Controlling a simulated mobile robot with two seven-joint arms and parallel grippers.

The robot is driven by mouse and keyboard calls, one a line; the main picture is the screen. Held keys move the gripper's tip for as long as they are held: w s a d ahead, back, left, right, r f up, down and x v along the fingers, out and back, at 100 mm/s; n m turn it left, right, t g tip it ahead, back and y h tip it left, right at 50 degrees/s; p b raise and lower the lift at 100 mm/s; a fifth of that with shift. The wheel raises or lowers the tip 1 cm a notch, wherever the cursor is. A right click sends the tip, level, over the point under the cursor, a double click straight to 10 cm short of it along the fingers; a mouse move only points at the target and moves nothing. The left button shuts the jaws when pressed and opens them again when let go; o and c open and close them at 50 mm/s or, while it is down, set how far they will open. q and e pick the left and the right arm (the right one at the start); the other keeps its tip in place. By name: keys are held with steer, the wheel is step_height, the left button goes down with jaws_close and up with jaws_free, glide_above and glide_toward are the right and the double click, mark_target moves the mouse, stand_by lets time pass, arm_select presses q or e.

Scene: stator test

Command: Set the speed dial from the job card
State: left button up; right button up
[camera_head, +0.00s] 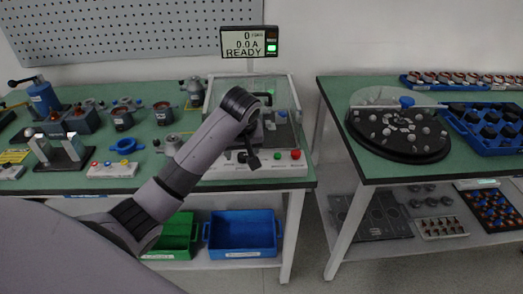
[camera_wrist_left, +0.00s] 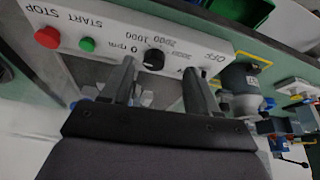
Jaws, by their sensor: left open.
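The speed dial (camera_wrist_left: 153,60) is a black round knob on the white control panel (camera_wrist_left: 185,42), with printed speed numbers around it. In the left wrist view my left gripper (camera_wrist_left: 160,70) is open, with one finger on each side of the dial in the picture; I cannot tell whether they touch it. In the head view my left gripper (camera_head: 250,160) hangs over the panel front (camera_head: 221,172). The dial's pointer direction is too small to read. The display (camera_head: 249,42) reads 0, 0.0 A and READY. I cannot make out a job card. My right gripper is not in view.
A green button (camera_wrist_left: 87,44) and a red button (camera_wrist_left: 46,37) sit beside the dial on the same panel. A clear-walled enclosure (camera_head: 284,92) stands behind the panel. Motor parts crowd the left bench. A green bin (camera_head: 178,236) and a blue bin (camera_head: 243,232) are below.

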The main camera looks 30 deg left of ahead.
mark_target(243, 155)
arm_select(q)
steer(key=shift+w+r+n, duration=0.2)
steer(key=shift+w+r, duration=0.15)
steer(key=shift+r, duration=0.25)
steer(key=shift+w+r+n, duration=0.2)
steer(key=shift+w+r, duration=0.15)
steer(key=shift+r, duration=0.25)
steer(key=shift+x, duration=3.55)
steer(key=shift+s+a, duration=0.1)
steer(key=c, duration=1)
